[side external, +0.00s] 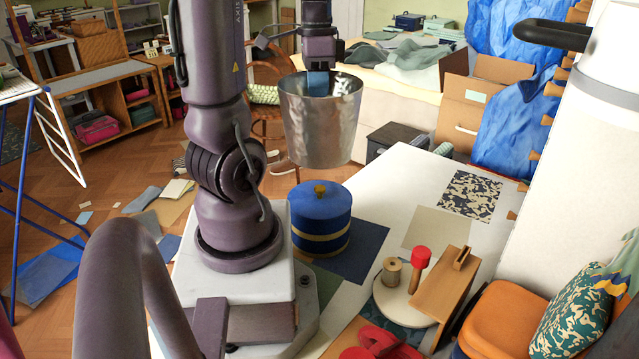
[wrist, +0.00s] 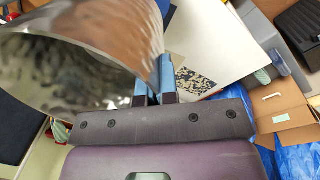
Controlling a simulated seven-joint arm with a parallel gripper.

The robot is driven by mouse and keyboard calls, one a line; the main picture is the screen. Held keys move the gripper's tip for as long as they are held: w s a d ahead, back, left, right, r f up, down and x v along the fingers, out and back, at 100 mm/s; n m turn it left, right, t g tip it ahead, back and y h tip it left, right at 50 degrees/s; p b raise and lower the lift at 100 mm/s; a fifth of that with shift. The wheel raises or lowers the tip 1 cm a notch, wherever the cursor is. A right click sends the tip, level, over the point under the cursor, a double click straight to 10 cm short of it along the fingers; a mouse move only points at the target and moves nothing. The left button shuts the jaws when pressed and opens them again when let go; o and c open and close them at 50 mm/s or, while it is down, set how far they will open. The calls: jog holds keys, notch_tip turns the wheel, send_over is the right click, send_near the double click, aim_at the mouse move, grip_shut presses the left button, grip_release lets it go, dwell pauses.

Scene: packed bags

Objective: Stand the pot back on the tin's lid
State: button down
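The pot (side external: 320,125) is a shiny hammered-metal bucket, upright and in the air. My gripper (side external: 318,82) is shut on its rim from above; in the wrist view the blue fingers (wrist: 156,86) pinch the pot's wall (wrist: 75,60). The tin (side external: 321,225) is round and blue with gold bands, and its lid (side external: 303,199) has a gold knob (side external: 320,189). It stands on a dark blue square (side external: 362,252) on the table. The pot hangs above the tin with a gap between them. The wrist view does not clearly show the tin.
On the white table (side external: 395,180) lie a patterned square (side external: 470,194) and a beige square (side external: 434,229). A wooden block (side external: 440,285), a red-topped peg (side external: 420,262) and a spool (side external: 391,272) crowd the right. Red rings (side external: 378,343) lie in front.

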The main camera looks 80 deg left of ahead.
notch_tip(320, 180, down, 8)
jog(key=shift+r, duration=0.2)
dwell(0.3)
jog(key=shift+f, duration=0.55)
jog(key=c, duration=1.4)
grip_release()
